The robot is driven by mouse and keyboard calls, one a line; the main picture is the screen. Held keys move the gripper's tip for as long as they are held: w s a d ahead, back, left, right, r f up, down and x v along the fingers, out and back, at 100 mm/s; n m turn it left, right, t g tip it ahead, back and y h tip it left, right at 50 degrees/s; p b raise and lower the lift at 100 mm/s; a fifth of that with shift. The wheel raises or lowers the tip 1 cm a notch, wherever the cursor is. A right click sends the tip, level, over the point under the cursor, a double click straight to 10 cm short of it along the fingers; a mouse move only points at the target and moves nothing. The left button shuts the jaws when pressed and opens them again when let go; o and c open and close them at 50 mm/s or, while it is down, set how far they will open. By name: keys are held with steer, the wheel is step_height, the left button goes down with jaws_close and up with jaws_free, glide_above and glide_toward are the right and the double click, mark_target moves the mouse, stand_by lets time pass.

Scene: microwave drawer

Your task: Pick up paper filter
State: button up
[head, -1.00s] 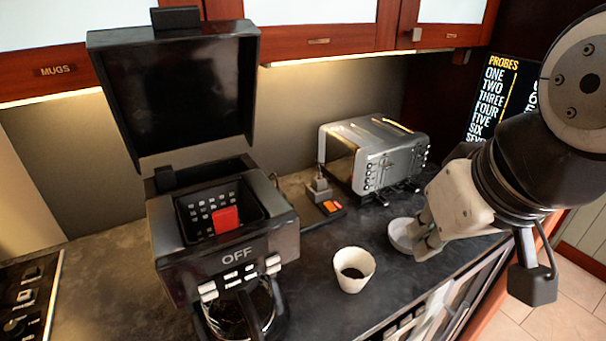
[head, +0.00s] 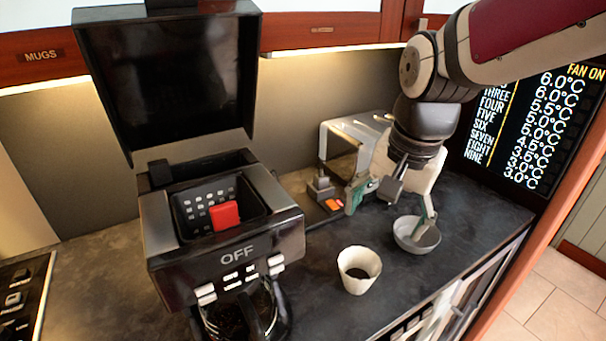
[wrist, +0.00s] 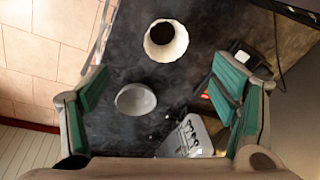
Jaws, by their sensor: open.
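The paper filter (head: 358,280) is a white, fluted cup with dark contents. It stands upright on the dark counter in front of the toaster and right of the coffee maker. In the wrist view the filter (wrist: 178,50) shows from above, at the top middle, beyond my fingertips. My gripper (head: 392,210) is wide open and empty, above and to the right of the filter and apart from it. In the wrist view my gripper (wrist: 160,85) shows its green-padded fingers at left and right.
A grey bowl (head: 405,238) sits on the counter below my gripper. The coffee maker (head: 220,245) has its lid up and a red piece in its basket. The toaster (head: 345,140) stands behind, partly hidden by my arm. Clear counter lies between filter and bowl.

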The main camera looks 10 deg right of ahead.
steer(key=w+f+m+g+b, duration=0.1)
steer(key=w+f+m+g, duration=0.1)
steer(key=w+f+m, duration=0.45)
steer(key=n, duration=0.1)
glide_toward(358, 274)
steer(key=shift+s+a+f, duration=0.65)
steer(key=shift+s+f, duration=0.15)
steer(key=shift+f, duration=0.1)
steer(key=shift+s+f, duration=0.2)
steer(key=shift+f, duration=2.45)
steer(key=c, duration=0.9)
